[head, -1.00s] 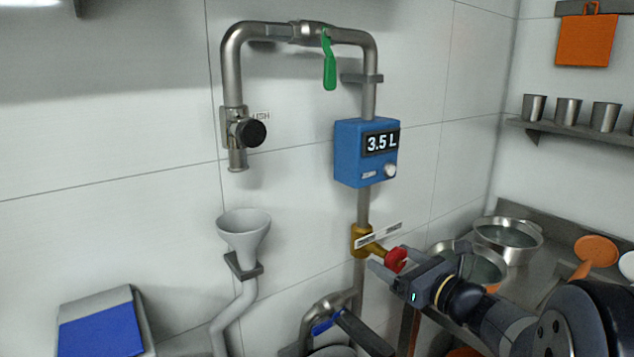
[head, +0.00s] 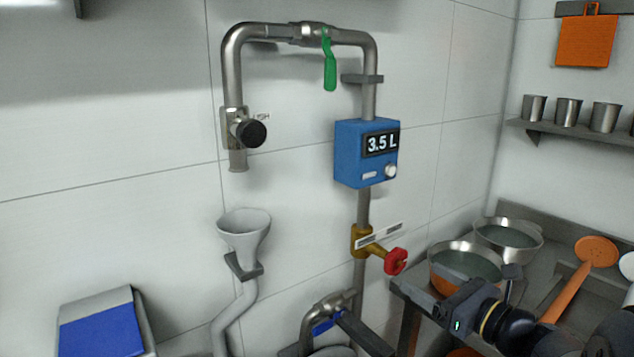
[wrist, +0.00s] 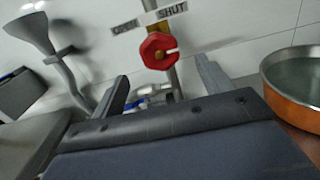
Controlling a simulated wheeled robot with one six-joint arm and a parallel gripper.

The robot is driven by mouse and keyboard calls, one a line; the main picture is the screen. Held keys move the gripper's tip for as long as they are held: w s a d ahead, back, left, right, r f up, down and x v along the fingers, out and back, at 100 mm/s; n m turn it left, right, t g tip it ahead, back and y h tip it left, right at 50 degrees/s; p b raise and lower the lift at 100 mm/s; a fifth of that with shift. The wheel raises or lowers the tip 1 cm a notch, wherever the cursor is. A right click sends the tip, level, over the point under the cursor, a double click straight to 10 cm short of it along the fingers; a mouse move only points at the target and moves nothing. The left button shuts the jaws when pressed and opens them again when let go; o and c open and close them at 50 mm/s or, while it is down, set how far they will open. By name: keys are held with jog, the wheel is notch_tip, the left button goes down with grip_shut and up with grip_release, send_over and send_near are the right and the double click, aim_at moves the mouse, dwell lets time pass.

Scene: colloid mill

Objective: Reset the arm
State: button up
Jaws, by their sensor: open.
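My gripper (wrist: 160,90) is open and empty. In the head view it is at the lower right, below and to the right of the red valve knob (head: 396,261) and apart from it. The knob sits on a brass valve (head: 361,240) on the vertical pipe. In the wrist view the red knob (wrist: 158,51) shows ahead, beyond the two fingers, with labels reading OPEN and SHUT above it. In the head view my fingertips are hard to make out against the dark counter.
A copper-coloured pot (head: 440,282) stands close beside my gripper, with a steel bowl (head: 508,240) behind it. An orange ladle (head: 596,250) lies to the right. A grey funnel (head: 243,225) is left, with clear wall between.

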aim_at(398, 264)
jog(key=x, duration=0.8)
jog(key=shift+w+a+f, duration=0.1)
jog(key=shift+w+a, duration=0.1)
jog(key=shift+d+f+n+b, duration=0.15)
jog(key=shift+n+b, duration=0.45)
jog(key=shift+b, duration=0.3)
jog(key=n+b, duration=0.3)
jog(key=shift+s+n, duration=0.1)
jog(key=shift+n, duration=0.2)
jog(key=n+b, duration=0.5)
jog(key=n, duration=0.1)
jog(key=n+b, duration=0.3)
jog(key=n, duration=0.4)
jog(key=n+b, duration=0.1)
jog(key=n, duration=0.1)
jog(key=n+b, duration=0.1)
jog(key=shift+r+n, duration=0.3)
jog(key=shift+f, duration=0.1)
